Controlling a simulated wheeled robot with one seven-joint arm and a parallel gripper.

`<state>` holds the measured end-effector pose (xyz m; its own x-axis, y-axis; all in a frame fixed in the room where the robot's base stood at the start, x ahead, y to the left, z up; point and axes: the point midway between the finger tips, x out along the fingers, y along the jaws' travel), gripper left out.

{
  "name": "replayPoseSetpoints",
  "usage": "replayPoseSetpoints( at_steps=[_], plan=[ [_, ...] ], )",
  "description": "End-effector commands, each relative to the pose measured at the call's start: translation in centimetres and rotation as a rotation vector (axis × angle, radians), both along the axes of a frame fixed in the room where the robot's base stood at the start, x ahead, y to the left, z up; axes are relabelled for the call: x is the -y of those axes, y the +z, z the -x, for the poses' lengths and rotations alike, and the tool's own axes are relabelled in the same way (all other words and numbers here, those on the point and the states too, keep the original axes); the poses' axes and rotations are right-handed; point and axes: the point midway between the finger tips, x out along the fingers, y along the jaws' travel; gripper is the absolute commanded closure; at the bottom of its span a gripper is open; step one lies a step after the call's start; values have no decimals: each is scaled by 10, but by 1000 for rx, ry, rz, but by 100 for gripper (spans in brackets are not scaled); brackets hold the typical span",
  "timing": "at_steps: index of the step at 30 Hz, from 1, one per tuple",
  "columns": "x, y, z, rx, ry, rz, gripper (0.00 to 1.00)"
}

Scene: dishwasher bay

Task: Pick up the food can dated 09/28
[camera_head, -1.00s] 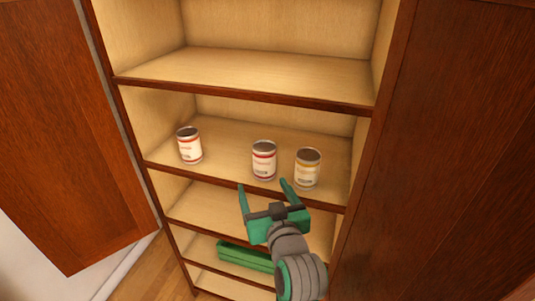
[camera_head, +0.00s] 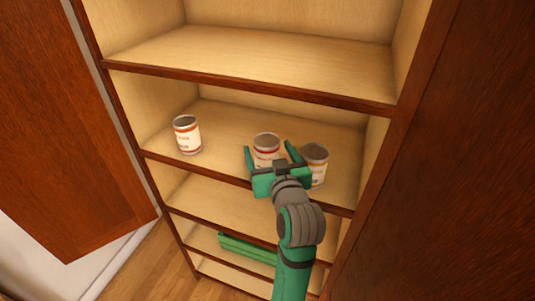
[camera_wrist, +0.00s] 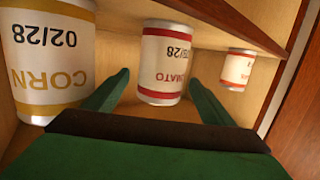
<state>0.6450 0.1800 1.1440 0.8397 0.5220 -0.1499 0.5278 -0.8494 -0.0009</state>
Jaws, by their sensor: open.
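A tomato can (camera_head: 266,141) with a white label and red bands stands in the middle of the shelf; in the wrist view (camera_wrist: 165,62) it appears upside down between my fingers. Its date ends in /28, but the first digits are hard to read. A corn can (camera_head: 315,160) with yellow bands stands to its right; its date reads 02/28 in the wrist view (camera_wrist: 45,55). A third, red-banded can (camera_head: 187,135) stands at left; its date is unreadable in the wrist view (camera_wrist: 238,69). My gripper (camera_head: 269,149) is open, its fingers on either side of the tomato can.
The cans stand on a middle shelf (camera_head: 225,145) of a wooden cabinet. The shelf above (camera_head: 250,55) is empty. A green ribbed thing (camera_head: 247,250) lies on a lower shelf. Open doors flank the cabinet at left (camera_head: 70,140) and right (camera_head: 440,180). The corn can is close to my right finger.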

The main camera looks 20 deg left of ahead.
Motion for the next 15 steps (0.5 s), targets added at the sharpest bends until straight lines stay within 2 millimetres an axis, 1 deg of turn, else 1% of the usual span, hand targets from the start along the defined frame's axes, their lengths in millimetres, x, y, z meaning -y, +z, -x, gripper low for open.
replayPoseSetpoints(
  at_steps=[7, 15],
  plan=[
    [-10, -3, -15, 0, 1, 1, 23],
    [-29, -8, -46, 0, 1, 1, 23]
  ],
)
